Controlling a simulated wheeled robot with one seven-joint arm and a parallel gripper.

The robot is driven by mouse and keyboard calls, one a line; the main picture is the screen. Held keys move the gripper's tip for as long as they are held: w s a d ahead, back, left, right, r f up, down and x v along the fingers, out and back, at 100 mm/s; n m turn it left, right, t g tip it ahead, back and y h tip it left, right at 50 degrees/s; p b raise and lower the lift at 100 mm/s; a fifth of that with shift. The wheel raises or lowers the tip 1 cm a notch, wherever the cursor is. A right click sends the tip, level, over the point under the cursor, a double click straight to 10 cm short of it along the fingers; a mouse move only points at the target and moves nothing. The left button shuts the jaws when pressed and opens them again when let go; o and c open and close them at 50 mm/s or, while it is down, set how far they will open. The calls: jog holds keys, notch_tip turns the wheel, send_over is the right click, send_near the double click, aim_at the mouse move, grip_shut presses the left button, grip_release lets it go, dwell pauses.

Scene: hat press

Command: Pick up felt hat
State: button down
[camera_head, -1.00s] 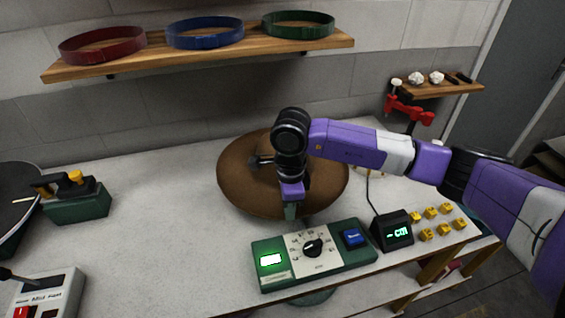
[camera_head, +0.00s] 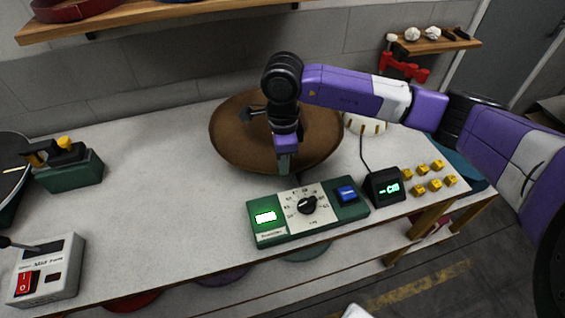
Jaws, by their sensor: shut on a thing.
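The brown felt hat (camera_head: 235,135) is a wide, round shape at the middle of the white worktable. My gripper (camera_head: 284,165) points down at the hat's near rim and is shut on it. My wrist hides the middle of the hat. I cannot tell how far the hat is off the table.
A green control box (camera_head: 310,208) with a dial is just in front of the hat. A small black display (camera_head: 385,187) and several yellow blocks (camera_head: 424,178) are to the right. A grey box with a red switch (camera_head: 45,270) stands at the front left. A wooden shelf (camera_head: 150,14) hangs above.

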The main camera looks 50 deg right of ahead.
notch_tip(320, 180, up, 18)
jog(key=b, duration=0.3)
jog(key=shift+r, duration=0.15)
jog(key=c, duration=2.1)
grip_release()
jog(key=shift+c, duration=0.2)
